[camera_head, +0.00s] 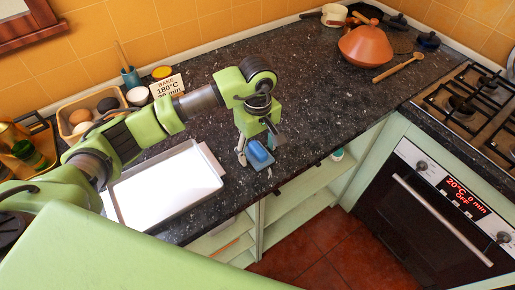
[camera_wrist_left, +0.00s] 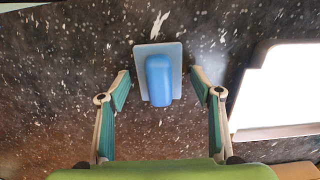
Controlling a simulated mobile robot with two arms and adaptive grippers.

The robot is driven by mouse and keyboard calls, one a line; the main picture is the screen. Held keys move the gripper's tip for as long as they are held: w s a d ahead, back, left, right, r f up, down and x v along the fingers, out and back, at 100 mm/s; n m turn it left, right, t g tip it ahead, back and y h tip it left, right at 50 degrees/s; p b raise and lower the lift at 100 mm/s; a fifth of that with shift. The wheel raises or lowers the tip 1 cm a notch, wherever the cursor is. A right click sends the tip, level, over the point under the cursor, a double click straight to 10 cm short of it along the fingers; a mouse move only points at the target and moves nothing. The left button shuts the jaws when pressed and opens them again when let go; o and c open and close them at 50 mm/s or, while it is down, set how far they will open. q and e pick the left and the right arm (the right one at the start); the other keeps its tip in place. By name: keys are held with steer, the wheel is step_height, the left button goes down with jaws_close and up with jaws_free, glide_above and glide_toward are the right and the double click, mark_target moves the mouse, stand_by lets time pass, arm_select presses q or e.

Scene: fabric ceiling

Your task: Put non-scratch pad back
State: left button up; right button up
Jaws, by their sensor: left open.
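The non-scratch pad, a rounded blue block on a thin grey-blue plate, lies on the dark speckled counter near its front edge in the head view (camera_head: 259,157). It also shows in the left wrist view (camera_wrist_left: 159,82), a little above the centre. My left gripper (camera_head: 260,148) points down over it, with the fingers spread. In the wrist view the two fingertips (camera_wrist_left: 160,88) stand on either side of the blue block, with visible gaps between. My right gripper is not in view.
A white tray (camera_head: 165,185) lies left of the pad. A basket of round items (camera_head: 90,110) and a bake sign (camera_head: 167,87) stand behind my left arm. An orange tagine (camera_head: 366,46), wooden spoon (camera_head: 398,67) and stove are right. Open shelves (camera_head: 300,195) lie below the counter edge.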

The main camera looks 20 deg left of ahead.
mark_target(258, 148)
arm_select(q)
steer(key=shift+r, duration=0.1)
steer(key=shift+r+p, duration=0.2)
steer(key=shift+p, duration=0.1)
step_height(258, 148, up, 12)
steer(key=b, duration=0.4)
steer(key=shift+f, duration=0.15)
